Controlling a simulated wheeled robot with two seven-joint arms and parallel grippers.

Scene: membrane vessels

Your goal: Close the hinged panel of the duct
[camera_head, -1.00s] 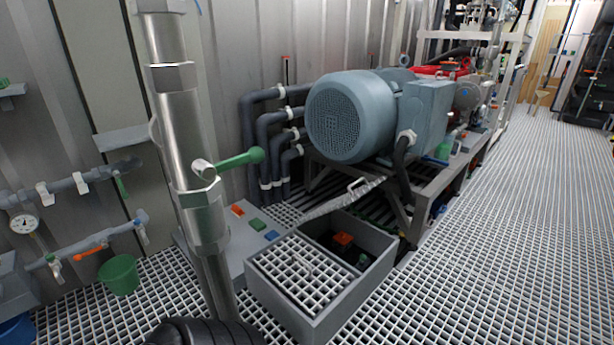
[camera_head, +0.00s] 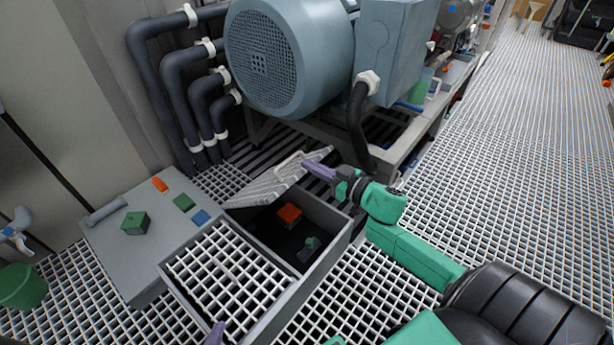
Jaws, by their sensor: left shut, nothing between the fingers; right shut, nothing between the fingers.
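The duct is a grey open-topped box (camera_head: 333,252) on the floor in the head view. Its hinged panel (camera_head: 262,188) is a light ribbed plate with a handle (camera_head: 290,160). The panel stands tilted up at the far side, so the right half of the box is open. My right gripper (camera_head: 310,166), with purple fingers, is shut and empty at the panel's raised right end; I cannot tell whether it touches.
A white grid (camera_head: 228,275) covers the box's left half. An orange block (camera_head: 290,213) and a small dark green item (camera_head: 308,250) lie inside. A grey platform (camera_head: 115,240) with small blocks adjoins on the left. A large motor (camera_head: 270,60) and pipes stand behind.

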